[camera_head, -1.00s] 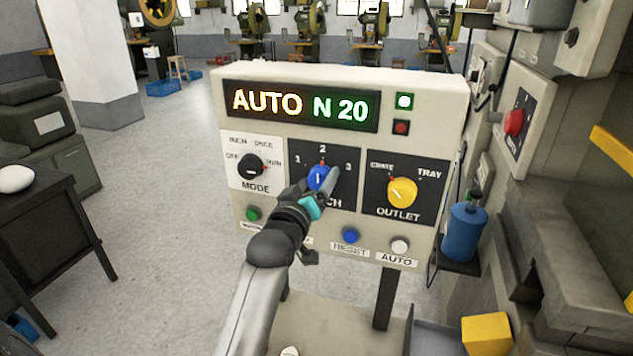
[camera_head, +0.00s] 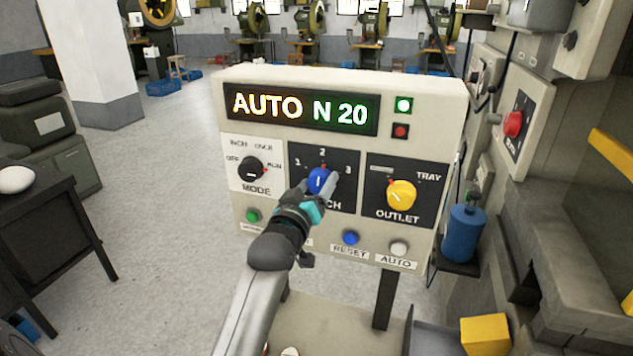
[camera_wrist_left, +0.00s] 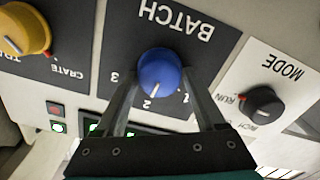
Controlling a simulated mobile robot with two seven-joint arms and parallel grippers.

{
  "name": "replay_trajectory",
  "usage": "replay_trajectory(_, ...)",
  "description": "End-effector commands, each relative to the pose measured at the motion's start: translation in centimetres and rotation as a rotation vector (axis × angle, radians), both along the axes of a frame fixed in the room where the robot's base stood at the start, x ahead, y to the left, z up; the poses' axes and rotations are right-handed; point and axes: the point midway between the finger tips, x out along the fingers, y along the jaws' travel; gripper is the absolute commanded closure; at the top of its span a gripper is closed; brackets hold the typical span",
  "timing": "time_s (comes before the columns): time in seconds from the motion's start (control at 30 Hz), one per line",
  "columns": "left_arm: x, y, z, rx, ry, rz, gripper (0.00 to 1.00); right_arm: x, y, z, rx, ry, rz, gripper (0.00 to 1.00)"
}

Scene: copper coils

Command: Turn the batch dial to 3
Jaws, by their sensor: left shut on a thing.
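The blue batch dial (camera_head: 319,180) is on the dark middle plate of the control panel (camera_head: 345,88), with 1, 2 and 3 around it. It also shows in the left wrist view (camera_wrist_left: 160,70), where the picture is upside down. Its white pointer line points at about the 2. My left gripper (camera_head: 317,186) comes from below left, with one finger on each side of the dial, shut on it. In the left wrist view the fingers (camera_wrist_left: 164,88) flank the dial. They hide part of the BATCH label in the head view. My right gripper is not in view.
The black mode knob (camera_head: 250,168) is left of the dial and the yellow outlet knob (camera_head: 402,194) right. Buttons, including a blue one (camera_head: 350,238), line the panel bottom. The display (camera_head: 300,108) reads AUTO N 20. A blue bottle (camera_head: 463,232) stands at right.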

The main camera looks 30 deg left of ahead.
Motion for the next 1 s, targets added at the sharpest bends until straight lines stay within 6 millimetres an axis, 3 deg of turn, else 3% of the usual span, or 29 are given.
replay_trajectory(0.5, 0.1, -0.2, 0.3, 0.441, 0.109, -0.001, 0.84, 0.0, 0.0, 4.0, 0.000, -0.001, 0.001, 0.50)
replay_trajectory(1.0, 0.1, -0.4, 0.1, 0.820, 0.197, 0.000, 0.84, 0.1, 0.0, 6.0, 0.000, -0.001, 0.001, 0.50)
